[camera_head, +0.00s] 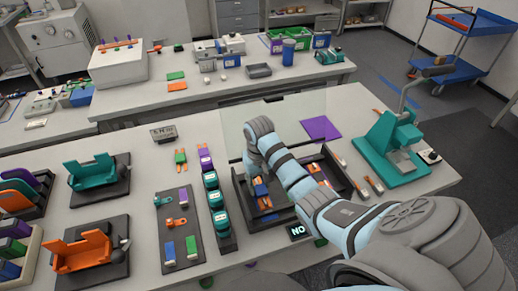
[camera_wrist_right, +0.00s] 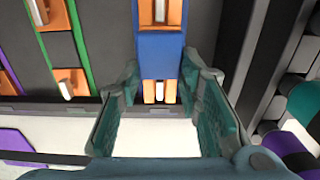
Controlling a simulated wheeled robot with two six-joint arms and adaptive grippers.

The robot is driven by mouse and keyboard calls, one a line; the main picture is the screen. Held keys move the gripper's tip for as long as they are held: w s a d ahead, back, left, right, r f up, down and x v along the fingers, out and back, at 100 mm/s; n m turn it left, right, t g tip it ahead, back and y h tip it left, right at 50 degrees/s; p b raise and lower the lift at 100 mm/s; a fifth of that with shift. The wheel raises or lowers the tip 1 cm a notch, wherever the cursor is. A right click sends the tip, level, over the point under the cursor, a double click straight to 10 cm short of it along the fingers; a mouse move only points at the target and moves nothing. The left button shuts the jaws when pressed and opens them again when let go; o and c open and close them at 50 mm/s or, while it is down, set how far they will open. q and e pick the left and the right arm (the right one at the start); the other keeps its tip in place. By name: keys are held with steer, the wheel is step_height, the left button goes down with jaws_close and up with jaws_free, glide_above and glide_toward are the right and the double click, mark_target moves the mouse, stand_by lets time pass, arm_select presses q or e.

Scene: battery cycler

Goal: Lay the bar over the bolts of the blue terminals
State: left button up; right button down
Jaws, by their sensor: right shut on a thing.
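My right gripper (camera_head: 256,176) points down into the dark tray (camera_head: 240,205) on the bench. In the right wrist view, its two fingers (camera_wrist_right: 160,82) stand on either side of a blue bar (camera_wrist_right: 160,52) and are shut on it. The bar also shows in the head view (camera_head: 261,188). It has orange ends, and white shows in the slot of the near end, though I cannot tell if this is a bolt. At the left of the wrist view, orange terminals (camera_wrist_right: 72,82) with white bolts stand beside green and purple lines. The blue terminals are largely hidden under the bar. My left gripper is not in view.
A row of teal-topped modules (camera_head: 213,198) stands left of the tray, beside a grey plate (camera_head: 180,228) with small parts. Teal (camera_head: 97,172) and orange (camera_head: 82,248) fixtures are farther left. A teal press (camera_head: 388,140) and purple mat (camera_head: 320,128) lie right and behind.

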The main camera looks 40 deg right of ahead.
steer(key=shift+f, duration=0.35)
stand_by(0.3)
steer(key=c, duration=1.1)
jaws_free()
